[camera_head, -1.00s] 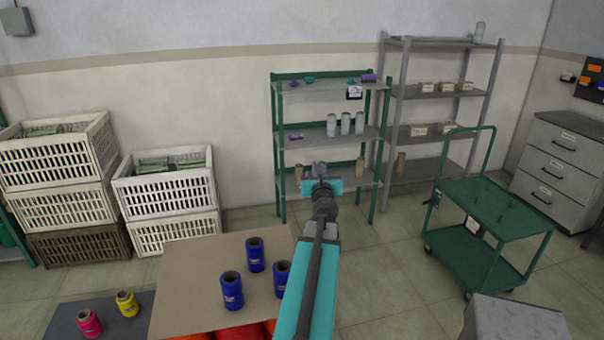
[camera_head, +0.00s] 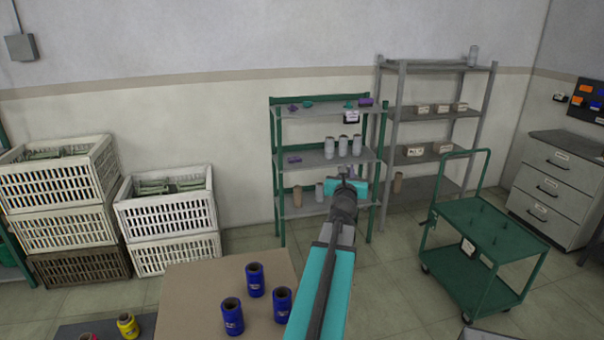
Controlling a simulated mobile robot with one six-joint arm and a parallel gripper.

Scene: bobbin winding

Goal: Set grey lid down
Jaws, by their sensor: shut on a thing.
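My gripper (camera_head: 346,178) is seen from behind, at the end of the teal arm. It is shut on a small grey thing, the grey lid (camera_head: 345,169) as far as I can tell, of which only a little shows above the teal gripper body. The fingers are mostly hidden. In the picture the gripper overlaps the right part of the lower tiers of the green shelf rack (camera_head: 281,163). How far it is from the rack I cannot tell.
Grey cones (camera_head: 343,146) stand on the rack's middle tier, and a brown cone (camera_head: 297,196) on the bottom tier. A green trolley (camera_head: 490,235) is at right. Blue spools (camera_head: 255,279) stand on a tan tabletop (camera_head: 190,285). Stacked crates (camera_head: 168,212) are at left.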

